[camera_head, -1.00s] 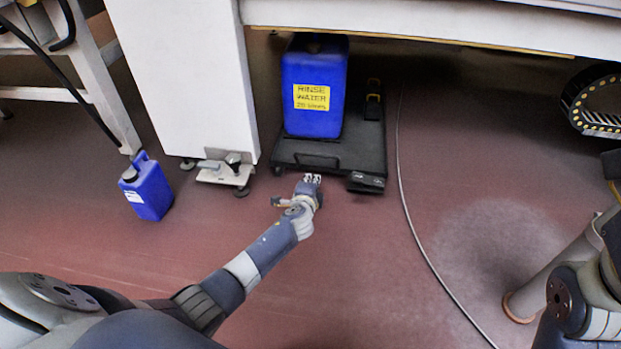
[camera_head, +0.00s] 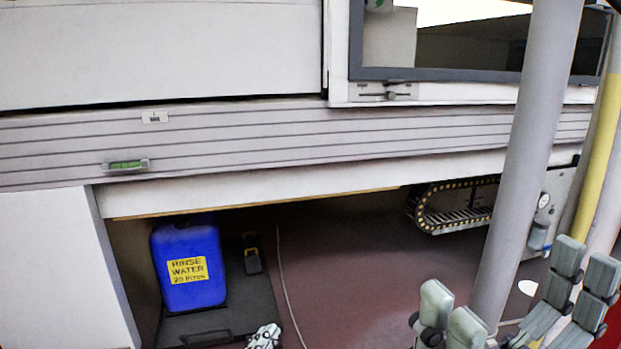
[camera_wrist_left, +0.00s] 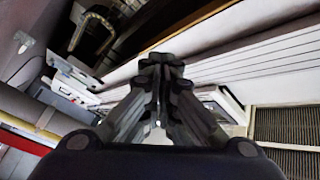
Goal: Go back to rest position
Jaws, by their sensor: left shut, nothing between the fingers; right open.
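My left gripper (camera_head: 264,337) is only partly in the head view, at the bottom edge, in front of the black wheeled platform with the blue can. In the left wrist view its fingers (camera_wrist_left: 161,65) meet at the tips with nothing between them. My right gripper (camera_head: 508,290) is at the lower right of the head view, its grey finger pads spread wide apart and empty. The rest of both arms is mostly out of the head view.
A blue rinse water can (camera_head: 189,264) stands on the black platform (camera_head: 262,307) under the white machine's ribbed beam (camera_head: 300,140). A grey vertical pole (camera_head: 524,165) rises close by my right gripper. A cable chain (camera_head: 455,208) hangs under the machine. A thin cable lies on the red floor (camera_head: 350,270).

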